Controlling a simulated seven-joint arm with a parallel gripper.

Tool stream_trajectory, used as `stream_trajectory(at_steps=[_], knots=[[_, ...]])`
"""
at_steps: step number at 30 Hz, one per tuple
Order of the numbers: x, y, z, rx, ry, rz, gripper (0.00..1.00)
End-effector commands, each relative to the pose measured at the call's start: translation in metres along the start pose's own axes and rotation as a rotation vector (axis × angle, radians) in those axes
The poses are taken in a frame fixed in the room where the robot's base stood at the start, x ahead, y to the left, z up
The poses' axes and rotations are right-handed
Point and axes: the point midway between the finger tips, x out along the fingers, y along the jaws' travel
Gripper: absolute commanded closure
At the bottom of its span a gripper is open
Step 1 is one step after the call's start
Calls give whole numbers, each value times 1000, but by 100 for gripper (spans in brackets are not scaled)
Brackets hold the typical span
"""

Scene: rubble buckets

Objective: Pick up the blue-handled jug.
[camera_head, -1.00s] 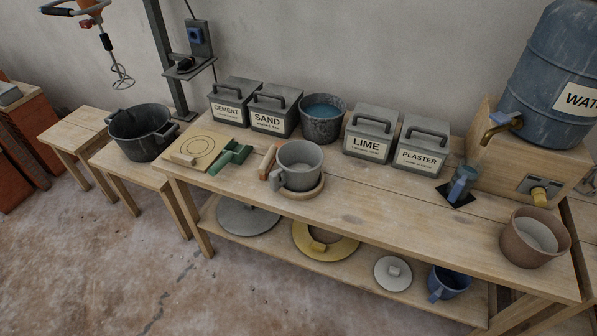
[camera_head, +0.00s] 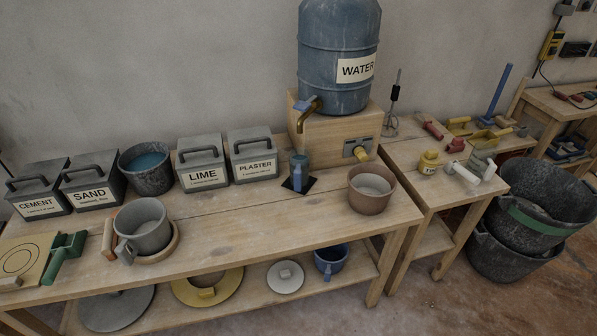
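A small grey-blue cylindrical vessel (camera_head: 299,170) with a blue handle on its front stands upright on a black square (camera_head: 311,184) on the bench top, in front of the water barrel's wooden stand. A dark blue cup (camera_head: 331,258) with a blue handle sits on the lower shelf, below and to the right. Both have blue handles; I cannot tell for certain which one is the jug. My gripper is not in view.
The bench (camera_head: 235,225) also bears a grey mug (camera_head: 143,225), a brown pot (camera_head: 371,188), lidded boxes including PLASTER (camera_head: 254,155), and a bucket of blue liquid (camera_head: 146,170). The water barrel (camera_head: 338,50) has a tap. The bench top's middle is mostly clear.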

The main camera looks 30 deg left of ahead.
Motion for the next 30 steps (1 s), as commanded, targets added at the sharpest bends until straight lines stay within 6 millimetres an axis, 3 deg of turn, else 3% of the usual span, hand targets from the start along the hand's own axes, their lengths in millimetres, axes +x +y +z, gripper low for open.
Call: stream_trajectory(at_steps=[7, 24, 30], knots=[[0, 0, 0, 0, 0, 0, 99], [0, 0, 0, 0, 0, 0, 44], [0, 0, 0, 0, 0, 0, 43]])
